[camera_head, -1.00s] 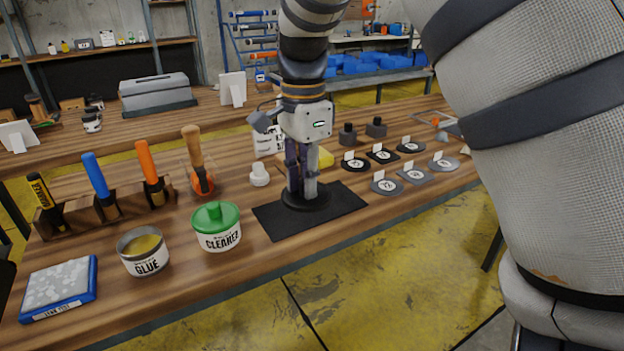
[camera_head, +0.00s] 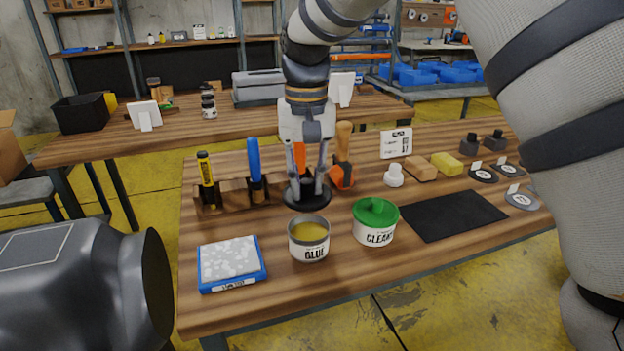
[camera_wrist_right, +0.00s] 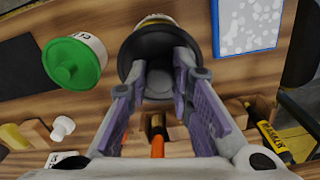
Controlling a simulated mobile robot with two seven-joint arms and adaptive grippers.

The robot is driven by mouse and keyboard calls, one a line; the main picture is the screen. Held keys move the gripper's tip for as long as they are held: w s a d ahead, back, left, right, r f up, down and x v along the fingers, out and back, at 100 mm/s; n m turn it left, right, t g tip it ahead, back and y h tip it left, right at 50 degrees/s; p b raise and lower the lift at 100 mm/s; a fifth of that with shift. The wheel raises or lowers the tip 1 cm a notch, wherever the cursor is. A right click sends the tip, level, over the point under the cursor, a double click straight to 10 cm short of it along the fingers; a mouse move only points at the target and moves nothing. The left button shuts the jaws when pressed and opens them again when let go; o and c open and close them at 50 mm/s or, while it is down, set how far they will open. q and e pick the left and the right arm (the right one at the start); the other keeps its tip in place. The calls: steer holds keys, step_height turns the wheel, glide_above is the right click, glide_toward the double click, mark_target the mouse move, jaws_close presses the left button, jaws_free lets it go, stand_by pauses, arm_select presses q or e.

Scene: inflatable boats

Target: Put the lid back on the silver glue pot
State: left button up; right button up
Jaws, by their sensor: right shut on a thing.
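The silver glue pot (camera_head: 309,249) stands open on the workbench, with yellowish glue showing inside. My right gripper (camera_head: 307,188) is shut on the knob of the black round lid (camera_head: 296,203). It holds the lid just behind the pot's rim in the head view, apparently above the bench. In the right wrist view the lid (camera_wrist_right: 132,52) hangs between my right gripper's fingers (camera_wrist_right: 160,75) and covers most of the pot (camera_wrist_right: 152,19). My left gripper is not in view.
The cleaner pot (camera_head: 375,232) with a green lid stands right of the glue pot. A blue-edged pad (camera_head: 231,263) lies to its left. A wooden tool rack (camera_head: 233,192) stands behind. The black mat (camera_head: 454,215) at right is bare.

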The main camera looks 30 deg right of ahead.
mark_target(309, 194)
step_height(309, 194, down, 4)
steer(key=shift+s+d+f+b, duration=0.1)
steer(key=shift+s+d+b, duration=0.05)
steer(key=shift+b, duration=0.2)
steer(key=shift+f, duration=1.05)
steer(key=shift+f+p, duration=0.2)
steer(key=shift+p, duration=0.15)
stand_by(1.6)
steer(key=o, duration=1.4)
steer(key=shift+o, duration=0.2)
steer(key=shift+r, duration=0.1)
steer(key=shift+r, duration=3.45)
steer(key=shift+c, duration=0.4)
